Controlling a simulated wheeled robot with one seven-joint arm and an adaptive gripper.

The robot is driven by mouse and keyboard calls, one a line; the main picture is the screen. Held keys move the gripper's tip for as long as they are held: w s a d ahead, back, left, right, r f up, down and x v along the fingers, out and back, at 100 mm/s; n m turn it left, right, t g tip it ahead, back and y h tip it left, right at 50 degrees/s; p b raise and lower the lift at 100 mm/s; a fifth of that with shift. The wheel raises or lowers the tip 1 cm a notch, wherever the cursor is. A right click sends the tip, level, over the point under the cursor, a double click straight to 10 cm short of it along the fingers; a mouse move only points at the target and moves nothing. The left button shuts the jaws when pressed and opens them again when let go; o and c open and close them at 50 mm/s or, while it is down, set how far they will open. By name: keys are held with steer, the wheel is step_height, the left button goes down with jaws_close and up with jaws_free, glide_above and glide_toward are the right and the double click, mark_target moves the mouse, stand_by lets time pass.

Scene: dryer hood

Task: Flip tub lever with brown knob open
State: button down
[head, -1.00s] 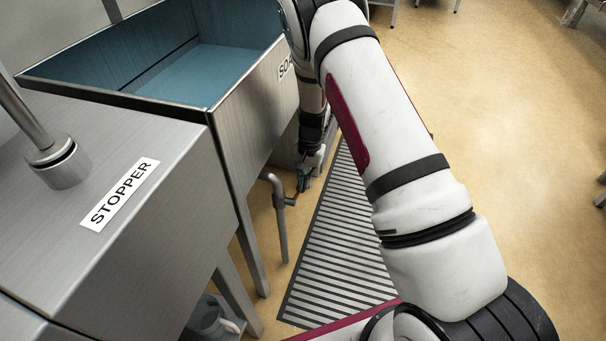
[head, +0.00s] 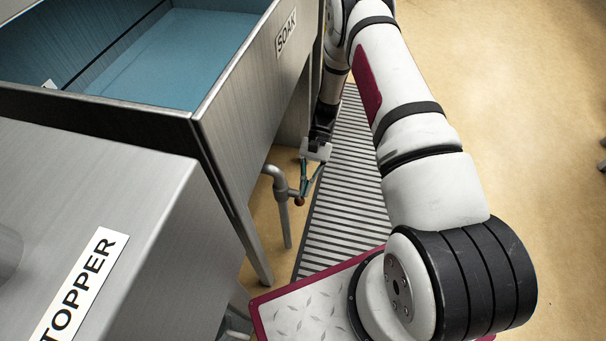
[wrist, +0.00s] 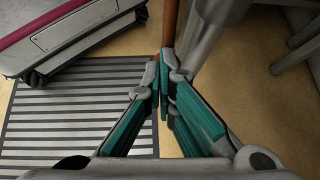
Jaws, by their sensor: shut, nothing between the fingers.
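The grey drain pipe (head: 281,188) bends down beside the front leg of the tub marked SOAK (head: 235,105). A small brown knob (head: 299,202) shows at the pipe's right side, close to my gripper (head: 306,186). In the wrist view my gripper (wrist: 163,88) has its teal fingers drawn together at the tips, with nothing held. A brown bar-like part (wrist: 169,30) runs up from just beyond the fingertips, beside the grey pipe (wrist: 210,35). It looks very near the fingers; I cannot tell whether they touch. The lever itself is hard to make out.
A striped grey floor mat (head: 345,200) lies under and right of my gripper. A steel counter with a STOPPER label (head: 80,285) stands at front left. A tub leg (head: 245,225) is left of the pipe. Open tan floor (head: 530,150) lies right of my arm.

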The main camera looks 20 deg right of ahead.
steer(key=shift+x, duration=1.1)
steer(key=shift+s+d+f, duration=0.1)
steer(key=shift+s, duration=0.05)
